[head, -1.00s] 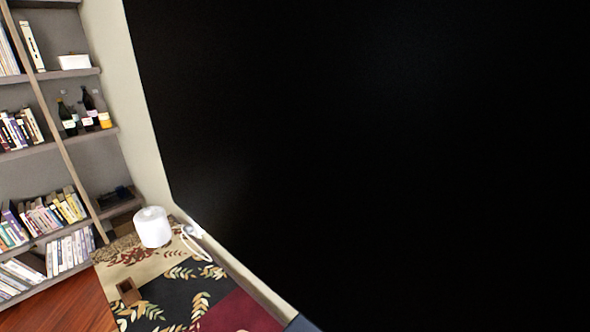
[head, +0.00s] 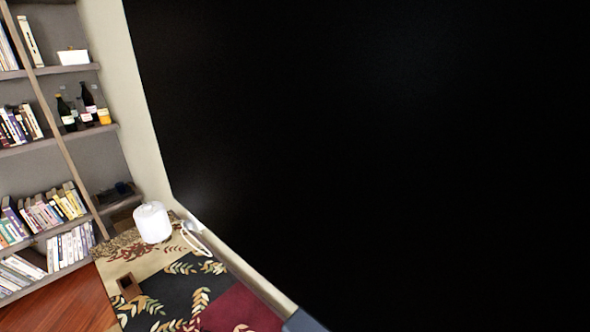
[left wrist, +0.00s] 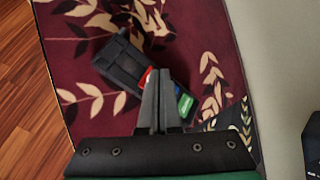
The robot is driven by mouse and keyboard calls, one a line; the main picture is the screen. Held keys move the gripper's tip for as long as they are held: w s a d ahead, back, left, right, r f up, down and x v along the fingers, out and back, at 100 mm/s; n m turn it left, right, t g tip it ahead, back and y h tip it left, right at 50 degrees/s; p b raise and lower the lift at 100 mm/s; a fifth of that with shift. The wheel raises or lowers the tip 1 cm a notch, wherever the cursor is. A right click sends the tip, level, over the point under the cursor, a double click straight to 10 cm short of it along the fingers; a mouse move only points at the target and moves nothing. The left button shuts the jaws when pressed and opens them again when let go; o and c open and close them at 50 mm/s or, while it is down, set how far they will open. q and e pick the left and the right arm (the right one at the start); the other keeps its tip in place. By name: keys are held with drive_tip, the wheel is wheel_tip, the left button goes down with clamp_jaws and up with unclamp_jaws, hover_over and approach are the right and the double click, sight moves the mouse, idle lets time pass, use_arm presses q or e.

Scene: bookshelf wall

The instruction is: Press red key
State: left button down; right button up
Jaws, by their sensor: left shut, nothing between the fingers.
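In the left wrist view, a black device (left wrist: 120,63) lies at a slant on the patterned rug. It carries a red key (left wrist: 146,76), a small blue patch and a green key (left wrist: 185,105). My left gripper (left wrist: 158,74) is shut and empty, its fingertips over the device, right beside the red key in the picture. The fingers hide part of the device and part of the red key. I cannot tell whether the tips touch it. The device and both grippers are not visible in the head view.
The head view shows a bookshelf (head: 48,148) at left, a white rounded container (head: 152,223) and a small brown box (head: 128,287) on the patterned rug (head: 240,310). A large black area fills the right. Wooden floor (head: 60,303) borders the rug.

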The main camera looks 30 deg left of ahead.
use_arm(q)
drive_tip(key=shift+f, duration=0.25)
idle(0.4)
drive_tip(key=shift+r+p, duration=0.6)
drive_tip(key=shift+r, duration=0.15)
wheel_tip(320, 180, up, 6)
drive_tip(key=p, duration=0.5)
drive_tip(key=shift+p, duration=0.4)
idle(0.5)
